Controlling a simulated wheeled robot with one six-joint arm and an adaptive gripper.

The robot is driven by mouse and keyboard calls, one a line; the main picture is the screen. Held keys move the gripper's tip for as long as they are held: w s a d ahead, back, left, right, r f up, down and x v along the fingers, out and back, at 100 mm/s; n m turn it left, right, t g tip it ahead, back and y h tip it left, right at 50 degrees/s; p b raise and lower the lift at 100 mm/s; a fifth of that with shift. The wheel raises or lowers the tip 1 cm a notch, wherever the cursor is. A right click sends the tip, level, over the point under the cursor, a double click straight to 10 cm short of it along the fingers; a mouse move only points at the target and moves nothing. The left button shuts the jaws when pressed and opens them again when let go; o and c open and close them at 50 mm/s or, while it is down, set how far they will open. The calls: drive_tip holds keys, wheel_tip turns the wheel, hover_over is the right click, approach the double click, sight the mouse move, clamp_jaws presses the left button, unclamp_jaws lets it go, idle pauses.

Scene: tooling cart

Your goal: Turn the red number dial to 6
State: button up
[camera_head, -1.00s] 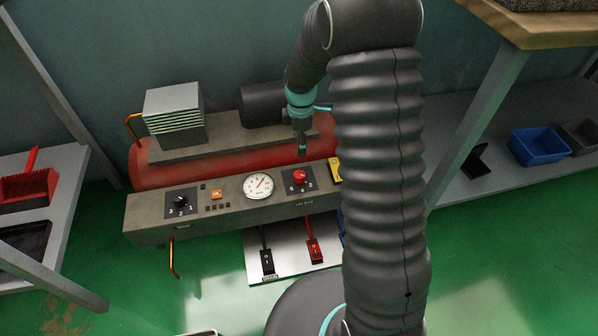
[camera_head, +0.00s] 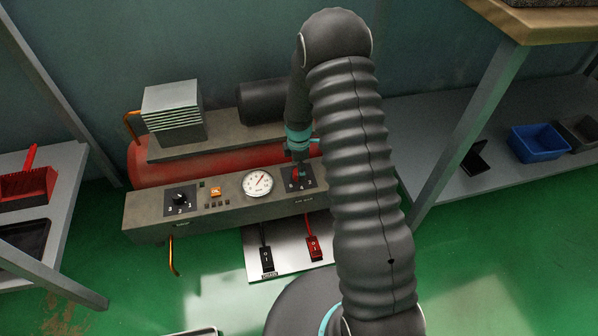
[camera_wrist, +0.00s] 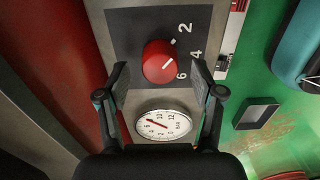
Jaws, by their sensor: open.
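The red number dial (camera_wrist: 157,58) sits on a dark square plate with the numbers 2, 4 and 6 to its right in the wrist view. A short white line on the dial appears to point toward 4. My gripper (camera_wrist: 161,76) is open, one finger on each side of the dial, not visibly touching it. In the head view my gripper (camera_head: 301,168) is over the dial plate and hides most of the dial (camera_head: 295,174).
A round white gauge (camera_head: 258,183) is left of the dial plate on the grey panel (camera_head: 150,217). Farther left are an orange button (camera_head: 215,191) and a black dial (camera_head: 180,198). Black (camera_head: 267,258) and red (camera_head: 313,247) switches are below.

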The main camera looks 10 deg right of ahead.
drive_tip(key=shift+f, duration=1.05)
drive_tip(key=c, duration=1.1)
drive_tip(key=shift+c, duration=0.2)
